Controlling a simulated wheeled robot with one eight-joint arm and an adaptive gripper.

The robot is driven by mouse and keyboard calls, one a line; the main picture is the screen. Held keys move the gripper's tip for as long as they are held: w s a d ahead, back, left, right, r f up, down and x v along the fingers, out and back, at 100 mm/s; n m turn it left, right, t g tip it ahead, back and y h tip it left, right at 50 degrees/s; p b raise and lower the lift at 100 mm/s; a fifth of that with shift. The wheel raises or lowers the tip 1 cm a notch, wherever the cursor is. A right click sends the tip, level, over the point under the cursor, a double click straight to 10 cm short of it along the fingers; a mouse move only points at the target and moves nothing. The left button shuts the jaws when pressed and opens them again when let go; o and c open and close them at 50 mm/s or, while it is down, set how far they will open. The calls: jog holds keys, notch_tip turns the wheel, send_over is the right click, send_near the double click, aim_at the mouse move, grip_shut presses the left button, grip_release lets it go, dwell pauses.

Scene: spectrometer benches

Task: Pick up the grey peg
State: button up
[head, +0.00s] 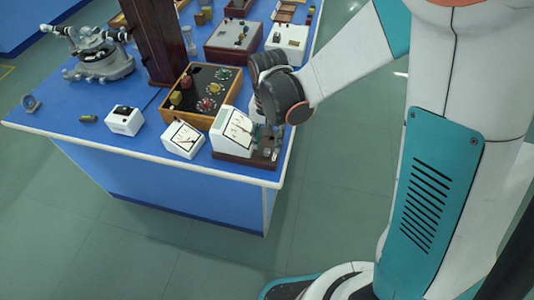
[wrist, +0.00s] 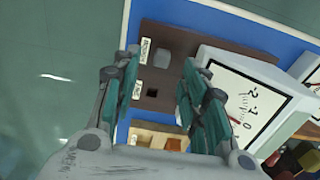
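A small grey block, which looks like the grey peg (wrist: 158,57), stands on a dark brown board (wrist: 205,41) beside a white label. A dark square hole (wrist: 152,93) with a second label lies nearer to me on the board. My gripper (wrist: 160,72) is open, with its two fingers on either side of the peg in the wrist view and nothing held. I cannot tell how high it is above the board. In the head view, my gripper (head: 266,132) is over the right end of the board (head: 240,161); the peg is hard to make out there.
A white meter (head: 232,130) stands on the board, close to my gripper; it also shows in the wrist view (wrist: 247,98). A second meter (head: 182,139) and a wooden-framed tray (head: 165,108) are to the left. The blue bench's edge is close on the right, with open floor beyond.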

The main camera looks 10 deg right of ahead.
aim_at(267, 149)
notch_tip(267, 149, down, 4)
jog(key=shift+r+b, duration=0.1)
jog(key=shift+b, duration=0.65)
jog(key=shift+c, duration=0.6)
grip_shut()
jog(key=shift+r, duration=0.15)
